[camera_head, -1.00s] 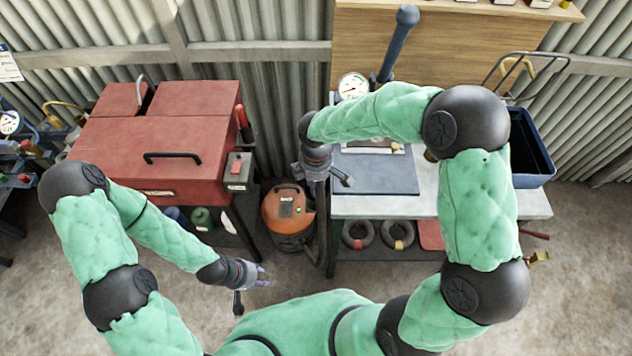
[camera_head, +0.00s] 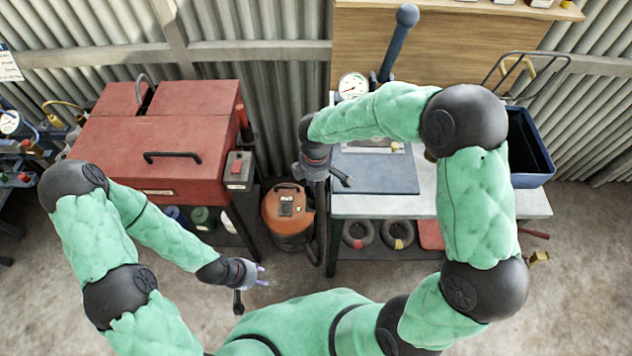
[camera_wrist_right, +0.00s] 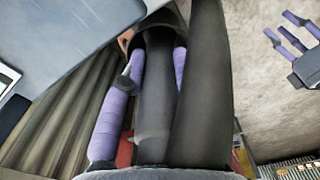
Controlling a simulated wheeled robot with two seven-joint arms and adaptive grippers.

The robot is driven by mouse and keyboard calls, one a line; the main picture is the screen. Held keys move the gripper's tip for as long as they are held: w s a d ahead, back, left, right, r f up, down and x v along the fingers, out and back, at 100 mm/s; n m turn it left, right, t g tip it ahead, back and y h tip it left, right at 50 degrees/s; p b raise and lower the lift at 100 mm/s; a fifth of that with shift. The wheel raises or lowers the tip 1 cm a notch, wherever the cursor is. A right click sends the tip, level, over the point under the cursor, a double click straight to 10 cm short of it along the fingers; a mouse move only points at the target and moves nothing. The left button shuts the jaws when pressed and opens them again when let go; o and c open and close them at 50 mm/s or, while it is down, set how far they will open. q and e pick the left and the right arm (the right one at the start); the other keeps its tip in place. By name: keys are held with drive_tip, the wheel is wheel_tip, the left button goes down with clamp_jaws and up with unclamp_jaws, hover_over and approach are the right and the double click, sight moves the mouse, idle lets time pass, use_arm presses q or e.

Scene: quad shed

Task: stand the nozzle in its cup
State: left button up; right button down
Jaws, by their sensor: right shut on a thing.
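My right gripper (camera_head: 333,180) is beside the left edge of the bench, above the orange vacuum (camera_head: 287,215). In the right wrist view, the purple fingers of the right gripper (camera_wrist_right: 158,75) lie on both sides of a dark tube, the nozzle (camera_wrist_right: 153,95), and are shut on it. A second dark tube, which looks like the hose (camera_wrist_right: 205,90), runs close beside it. In the head view a dark hose hangs below the gripper. I cannot make out the cup in either view. My left gripper (camera_head: 262,276) is open and empty, low over the floor.
A red cabinet (camera_head: 160,155) stands left of the vacuum. The bench (camera_head: 430,205) on the right carries a blue-grey plate press (camera_head: 375,172) with a gauge. Ring weights (camera_head: 357,234) lie on its lower shelf. A blue bin (camera_head: 535,180) is at the right.

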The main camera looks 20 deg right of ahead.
drive_tip(key=shift+f, duration=0.4)
drive_tip(key=c, duration=1.2)
unclamp_jaws()
drive_tip(key=shift+r+p, duration=4.35)
drive_tip(key=shift+r, duration=1.2)
drive_tip(key=shift+f, duration=0.15)
